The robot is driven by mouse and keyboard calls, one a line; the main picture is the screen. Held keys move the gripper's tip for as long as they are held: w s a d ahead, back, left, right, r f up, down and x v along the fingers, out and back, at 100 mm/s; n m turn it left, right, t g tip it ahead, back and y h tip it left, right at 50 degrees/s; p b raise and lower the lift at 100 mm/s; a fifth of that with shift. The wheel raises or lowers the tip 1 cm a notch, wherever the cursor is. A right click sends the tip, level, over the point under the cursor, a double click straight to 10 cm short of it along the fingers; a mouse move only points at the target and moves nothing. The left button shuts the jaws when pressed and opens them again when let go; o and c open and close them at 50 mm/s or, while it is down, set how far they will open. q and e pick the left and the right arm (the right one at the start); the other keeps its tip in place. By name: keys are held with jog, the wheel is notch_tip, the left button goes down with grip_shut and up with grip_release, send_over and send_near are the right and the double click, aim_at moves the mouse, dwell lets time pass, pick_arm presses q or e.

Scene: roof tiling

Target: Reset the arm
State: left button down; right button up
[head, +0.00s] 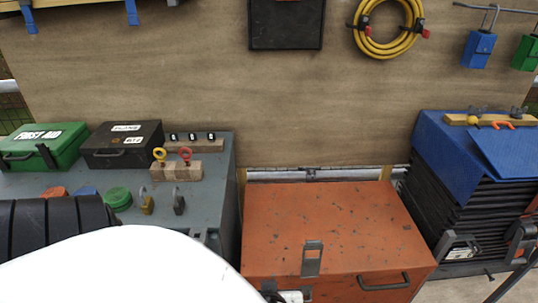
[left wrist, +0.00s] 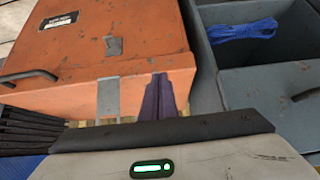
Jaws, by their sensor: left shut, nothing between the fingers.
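My left gripper (left wrist: 160,80) shows in the left wrist view, its two dark purple fingers together and empty. The fingertips overlap the edge of the orange box (left wrist: 95,45) in that view; I cannot tell whether they touch it. In the head view a white part of my arm covers the lower left, and the gripper's fingers are not seen there. My right gripper is in neither view.
The orange box (head: 325,225) stands closed at the centre. A grey cabinet (head: 60,185) at left carries a green first aid box (head: 42,146), a black case (head: 121,145) and padlocks. Blue-topped black stack (head: 470,190) at right. Blue rope (left wrist: 243,29) lies in a grey bin (left wrist: 285,48).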

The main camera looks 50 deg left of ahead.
pick_arm(q)
jog(key=r, duration=0.1)
jog(key=d+r, duration=0.1)
jog(key=s+r, duration=0.1)
jog(key=shift+d+r, duration=0.15)
jog(key=shift+r, duration=0.15)
jog(key=shift+f, duration=0.1)
jog(key=d+f+m+t+h, duration=0.3)
jog(key=d+f+m+h, duration=0.6)
jog(key=d+m, duration=0.4)
jog(key=shift+s+d+f+t, duration=0.25)
jog(key=shift+d+f+t, duration=0.25)
jog(key=shift+d, duration=0.35)
